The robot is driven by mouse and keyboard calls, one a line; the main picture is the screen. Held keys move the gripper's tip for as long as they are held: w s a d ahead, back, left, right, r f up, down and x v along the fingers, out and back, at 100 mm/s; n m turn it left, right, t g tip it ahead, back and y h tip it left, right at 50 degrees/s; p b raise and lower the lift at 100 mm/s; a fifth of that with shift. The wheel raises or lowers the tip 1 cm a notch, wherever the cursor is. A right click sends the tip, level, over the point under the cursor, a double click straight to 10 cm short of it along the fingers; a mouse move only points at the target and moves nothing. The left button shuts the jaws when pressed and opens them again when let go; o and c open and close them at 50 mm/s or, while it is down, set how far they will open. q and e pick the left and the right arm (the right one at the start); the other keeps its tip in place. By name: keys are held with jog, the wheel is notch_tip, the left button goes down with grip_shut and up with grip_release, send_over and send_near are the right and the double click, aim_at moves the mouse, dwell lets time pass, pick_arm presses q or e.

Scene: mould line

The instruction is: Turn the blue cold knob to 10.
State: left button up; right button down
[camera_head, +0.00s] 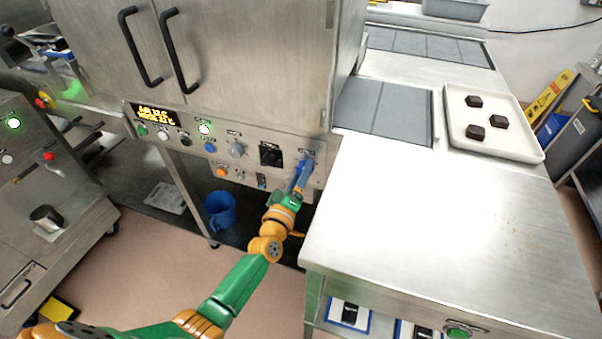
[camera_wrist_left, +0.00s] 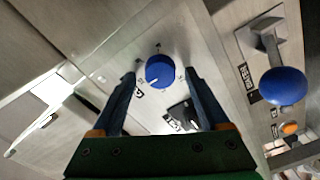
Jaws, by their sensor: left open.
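The blue cold knob (camera_wrist_left: 160,71) is round, with a white pointer line toward its lower left in the left wrist view. It sits on a steel panel with small marks around it; I cannot read the numbers. My left gripper (camera_wrist_left: 160,77) is open, with one dark blue finger on each side of the knob in that view. Gaps show between the fingers and the knob, and I see no contact. In the head view my left gripper (camera_head: 304,170) is at the right end of the control panel and largely hides the knob. My right gripper is not in view.
A lever with a blue ball (camera_wrist_left: 283,86) stands out right of the knob in the wrist view. The panel also carries a black switch (camera_head: 271,156) and several buttons. A steel table (camera_head: 420,220) stands close right of my arm.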

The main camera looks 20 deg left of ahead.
pick_arm(q)
jog(key=s, duration=0.6)
jog(key=shift+s+a+p, duration=0.15)
jog(key=shift+s+p, duration=0.25)
jog(key=shift+f, duration=0.1)
jog(key=s+d+f+m+g+h, duration=0.1)
jog(key=s+f+m+g, duration=0.4)
jog(key=f, duration=0.6)
jog(key=s+f+m+g, duration=0.25)
jog(key=s+f, duration=0.45)
jog(key=f, duration=0.4)
jog(key=s+a+f+m+g, duration=0.2)
jog(key=s+f, duration=0.4)
jog(key=s, duration=0.7)
jog(key=s+a+f+m+g+y, duration=0.1)
jog(key=s+f+m+g, duration=0.3)
jog(key=s, duration=0.9)
notch_tip(320, 180, down, 3)
jog(key=a+g, duration=0.1)
jog(key=g, duration=0.2)
jog(key=shift+s+m+y, duration=0.3)
jog(key=shift+s+m, duration=0.05)
